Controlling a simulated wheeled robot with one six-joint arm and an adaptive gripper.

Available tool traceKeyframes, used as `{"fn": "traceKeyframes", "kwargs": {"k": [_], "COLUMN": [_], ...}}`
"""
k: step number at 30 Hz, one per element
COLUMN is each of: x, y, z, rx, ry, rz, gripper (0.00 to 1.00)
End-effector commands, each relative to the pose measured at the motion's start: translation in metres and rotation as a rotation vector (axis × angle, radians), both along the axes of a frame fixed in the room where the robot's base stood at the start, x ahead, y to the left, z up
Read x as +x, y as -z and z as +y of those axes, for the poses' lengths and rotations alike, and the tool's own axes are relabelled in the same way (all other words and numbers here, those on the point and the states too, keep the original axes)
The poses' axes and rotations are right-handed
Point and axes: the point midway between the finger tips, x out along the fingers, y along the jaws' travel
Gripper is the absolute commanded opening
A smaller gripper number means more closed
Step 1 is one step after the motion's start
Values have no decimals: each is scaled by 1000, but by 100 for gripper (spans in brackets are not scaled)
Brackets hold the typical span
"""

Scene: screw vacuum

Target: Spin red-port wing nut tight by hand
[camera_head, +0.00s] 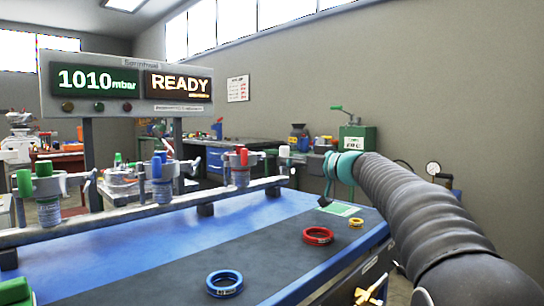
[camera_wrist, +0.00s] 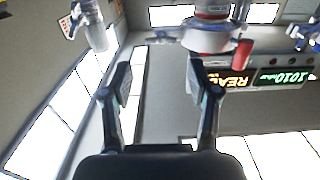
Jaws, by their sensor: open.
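The red port (camera_head: 241,166) stands on the manifold rail in the head view, with red parts at its top. In the wrist view, which is turned upside down, the red port (camera_wrist: 212,36) is at the top centre, with a pale clamp around it. The right finger overlaps the port's outline; contact cannot be told. In the head view my gripper (camera_head: 331,180) is right of the red port, above the bench's far right end.
The blue port (camera_head: 160,176) and green port (camera_head: 44,186) stand left on the same rail. A display panel (camera_head: 128,84) reads 1010 mbar and READY. The bench's middle is clear.

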Motion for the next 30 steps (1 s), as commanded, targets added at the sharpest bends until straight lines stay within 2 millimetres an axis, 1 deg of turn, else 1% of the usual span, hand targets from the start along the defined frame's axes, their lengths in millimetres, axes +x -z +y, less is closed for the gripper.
{"fn": "traceKeyframes", "kwargs": {"k": [1,3,6,12,17,25,26,27,29,30], "x": [7,16,28,45,51,52,52,52,52,52], "y": [-1,-1,-1,-1,0,0,0,0,0,0], "z": [9,19,31,50,55,56,56,56,56,56], "rx": [0,0,0,0,0,1,1,1,1,1], "ry": [-4,-4,-5,-5,-5,-4,-4,-4,-4,-4], "rz": [1,1,1,0,1,1,1,1,1,1], "gripper": [60,60,60,60,60,60,58,48,33,23]}}
